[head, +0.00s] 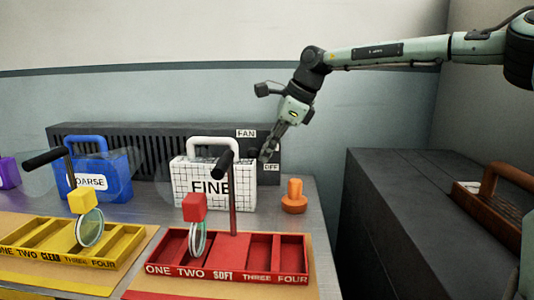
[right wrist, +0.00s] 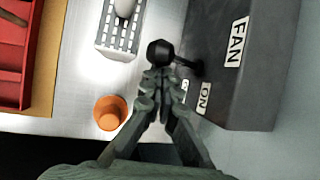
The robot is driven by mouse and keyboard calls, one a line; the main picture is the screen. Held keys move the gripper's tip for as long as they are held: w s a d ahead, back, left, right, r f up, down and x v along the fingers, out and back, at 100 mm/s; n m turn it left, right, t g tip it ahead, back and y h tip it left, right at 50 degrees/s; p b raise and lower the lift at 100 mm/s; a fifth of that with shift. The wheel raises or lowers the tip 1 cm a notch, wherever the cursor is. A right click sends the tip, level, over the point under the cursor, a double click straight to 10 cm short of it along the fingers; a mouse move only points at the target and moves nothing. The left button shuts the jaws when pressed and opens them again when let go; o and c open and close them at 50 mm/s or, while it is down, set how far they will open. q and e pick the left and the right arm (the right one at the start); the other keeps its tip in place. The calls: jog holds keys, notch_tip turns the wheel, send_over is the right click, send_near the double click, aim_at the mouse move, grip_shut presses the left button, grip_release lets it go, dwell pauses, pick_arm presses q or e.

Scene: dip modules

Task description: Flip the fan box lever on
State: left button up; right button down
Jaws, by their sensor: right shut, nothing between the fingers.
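The fan box (head: 120,145) is a long dark grey slatted box along the wall, with a FAN label; it also shows in the right wrist view (right wrist: 262,85). Its lever (right wrist: 160,52) has a black ball knob on a short rod from the front face. Beside it is an ON label (right wrist: 204,97); a lower OFF label (head: 271,167) shows in the head view. My right gripper (head: 266,156) is shut and empty, its tips (right wrist: 158,76) close by the knob. I cannot tell whether they touch. The lever's exact tilt is unclear. My left gripper is out of view.
A white FINE case (head: 215,185) stands just left of the lever, with an orange knob-shaped piece (head: 294,197) to its right. Red (head: 180,268) and yellow (head: 70,262) trays with black-handled posts are in front. A blue COARSE case (head: 95,178) stands left.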

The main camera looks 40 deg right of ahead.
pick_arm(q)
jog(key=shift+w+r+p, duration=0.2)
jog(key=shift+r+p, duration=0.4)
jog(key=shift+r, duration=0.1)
pick_arm(e)
jog(key=shift+r, duration=0.85)
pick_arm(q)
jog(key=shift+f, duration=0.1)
